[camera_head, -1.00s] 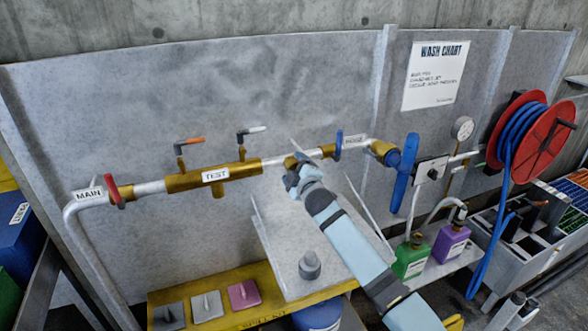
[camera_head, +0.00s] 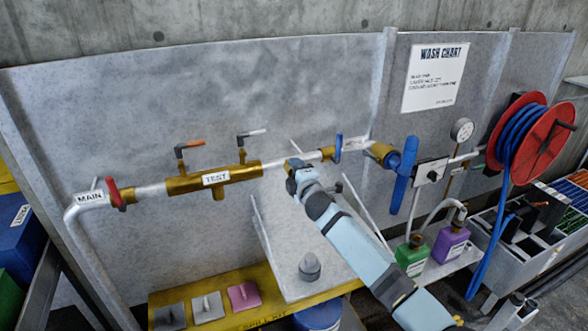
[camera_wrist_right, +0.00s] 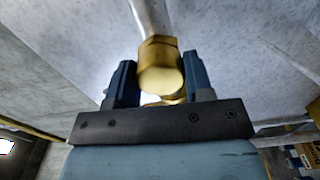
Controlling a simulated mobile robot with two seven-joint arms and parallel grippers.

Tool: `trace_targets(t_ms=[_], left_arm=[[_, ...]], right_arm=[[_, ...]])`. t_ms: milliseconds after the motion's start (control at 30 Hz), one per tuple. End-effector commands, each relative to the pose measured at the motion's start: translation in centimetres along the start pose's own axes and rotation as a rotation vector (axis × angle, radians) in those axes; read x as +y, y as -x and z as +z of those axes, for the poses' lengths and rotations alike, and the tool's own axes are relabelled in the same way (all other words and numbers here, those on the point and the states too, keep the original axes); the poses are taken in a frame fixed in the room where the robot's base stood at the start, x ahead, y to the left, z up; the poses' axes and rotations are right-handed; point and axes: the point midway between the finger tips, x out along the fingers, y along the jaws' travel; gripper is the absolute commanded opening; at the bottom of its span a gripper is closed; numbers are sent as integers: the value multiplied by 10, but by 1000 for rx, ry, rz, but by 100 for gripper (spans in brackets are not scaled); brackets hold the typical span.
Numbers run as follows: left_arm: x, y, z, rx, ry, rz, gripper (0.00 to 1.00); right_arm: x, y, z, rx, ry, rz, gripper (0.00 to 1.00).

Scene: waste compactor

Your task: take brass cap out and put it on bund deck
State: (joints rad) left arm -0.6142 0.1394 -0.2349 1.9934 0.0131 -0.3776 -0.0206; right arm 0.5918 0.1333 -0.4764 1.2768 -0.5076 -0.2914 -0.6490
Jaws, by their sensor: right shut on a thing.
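My right gripper (camera_head: 293,166) is at the middle of the pipe run, below the pipe between the brass TEST block (camera_head: 214,177) and the blue lever valve. In the right wrist view its two dark fingers (camera_wrist_right: 158,82) stand either side of a brass hex cap (camera_wrist_right: 160,66), shut on it. A pale pipe rises directly behind the cap; I cannot tell whether the two are still joined. In the head view the gripper hides most of the cap. A yellow deck (camera_head: 262,311), likely the bund deck, lies low in front with partly readable lettering. My left gripper is not in view.
A sloping grey plate (camera_head: 285,235) with a grey knob (camera_head: 309,267) lies below the gripper. Green (camera_head: 411,257) and purple (camera_head: 450,243) bottles and a blue handle (camera_head: 402,176) stand to the right.

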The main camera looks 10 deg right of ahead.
Motion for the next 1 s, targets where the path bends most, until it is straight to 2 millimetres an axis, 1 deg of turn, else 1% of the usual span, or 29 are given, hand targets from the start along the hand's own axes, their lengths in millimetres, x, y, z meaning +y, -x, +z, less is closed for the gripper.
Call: trace_targets(t_ms=[167,200,233,300,400,467,767,833,1000], left_arm=[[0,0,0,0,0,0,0],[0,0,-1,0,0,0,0],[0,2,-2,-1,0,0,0],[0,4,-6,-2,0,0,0],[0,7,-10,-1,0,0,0],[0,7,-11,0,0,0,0],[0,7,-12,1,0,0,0],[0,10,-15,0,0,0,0],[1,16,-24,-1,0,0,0]], right_arm=[[2,0,0,0,-2,4,19],[3,-1,1,0,21,4,19],[4,-1,1,0,62,4,19],[6,-1,1,0,208,4,19],[5,0,1,0,377,3,19],[4,0,1,0,430,3,19],[3,0,0,-1,459,4,19],[6,-1,1,-1,532,5,19],[6,0,0,0,797,3,19]])
